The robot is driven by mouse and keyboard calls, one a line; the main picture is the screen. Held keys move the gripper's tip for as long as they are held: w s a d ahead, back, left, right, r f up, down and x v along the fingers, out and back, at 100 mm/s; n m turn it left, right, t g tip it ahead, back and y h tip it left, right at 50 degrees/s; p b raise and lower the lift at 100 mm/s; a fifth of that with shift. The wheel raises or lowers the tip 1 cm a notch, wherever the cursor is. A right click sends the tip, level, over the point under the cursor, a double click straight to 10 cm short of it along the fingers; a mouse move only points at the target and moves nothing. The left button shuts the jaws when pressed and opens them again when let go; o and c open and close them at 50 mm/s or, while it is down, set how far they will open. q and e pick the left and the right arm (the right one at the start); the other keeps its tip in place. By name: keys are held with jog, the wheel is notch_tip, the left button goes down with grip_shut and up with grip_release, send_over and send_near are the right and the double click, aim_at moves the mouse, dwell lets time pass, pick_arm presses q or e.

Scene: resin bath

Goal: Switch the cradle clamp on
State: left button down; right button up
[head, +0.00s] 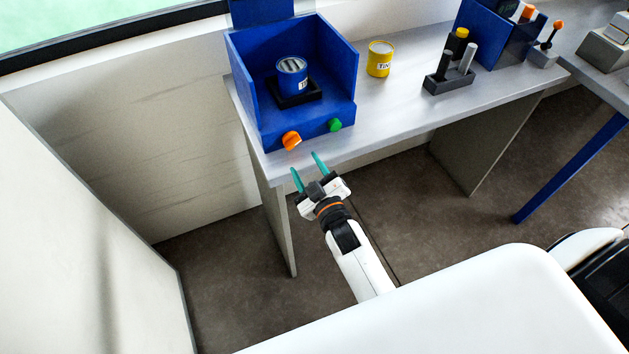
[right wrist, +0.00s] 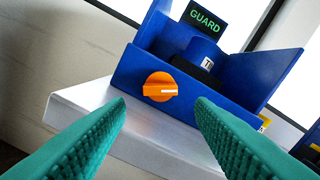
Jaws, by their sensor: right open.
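A blue open-topped box (head: 257,97) stands at the left end of the grey bench. An orange knob (head: 291,140) and a green button (head: 335,125) are on its front face. In the right wrist view the orange knob (right wrist: 160,87) has a white mark pointing right. A blue tin (head: 291,72) sits on a black cradle (head: 293,93) inside the box. My right gripper (head: 308,168) is open and empty in front of the bench edge, apart from the knob. In the right wrist view the knob shows between its teal fingers. My left gripper is out of view.
A yellow tin (head: 379,59) stands on the bench (head: 400,105) right of the box. Further right are a dark holder with upright cylinders (head: 447,82) and another blue box (head: 487,40). A panel reading GUARD (right wrist: 205,18) rises behind the blue box.

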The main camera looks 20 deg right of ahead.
jog(key=shift+s+d, duration=0.1)
jog(key=shift+s, duration=2.2)
jog(key=shift+f, duration=0.1)
jog(key=s+a+f+m+g, duration=0.1)
jog(key=s+f+g, duration=0.35)
jog(key=f, duration=0.85)
jog(key=s+a+f+g, duration=0.1)
jog(key=s+f+g, duration=0.35)
jog(key=f, duration=0.85)
jog(key=s+d+f+m+g, duration=0.1)
jog(key=s+d+f+g, duration=0.1)
jog(key=s+f, duration=0.4)
jog(key=s+d+f+m+g, duration=0.1)
jog(key=s+d+f+g, duration=0.2)
jog(key=s, duration=1.1)
jog(key=s+d+f+g, duration=0.2)
jog(key=s+f+g, duration=0.1)
jog(key=s+f, duration=0.6)
jog(key=shift+s+d+f+m+h, duration=0.3)
jog(key=shift+s+d+m, duration=0.1)
jog(key=shift+s, duration=0.1)
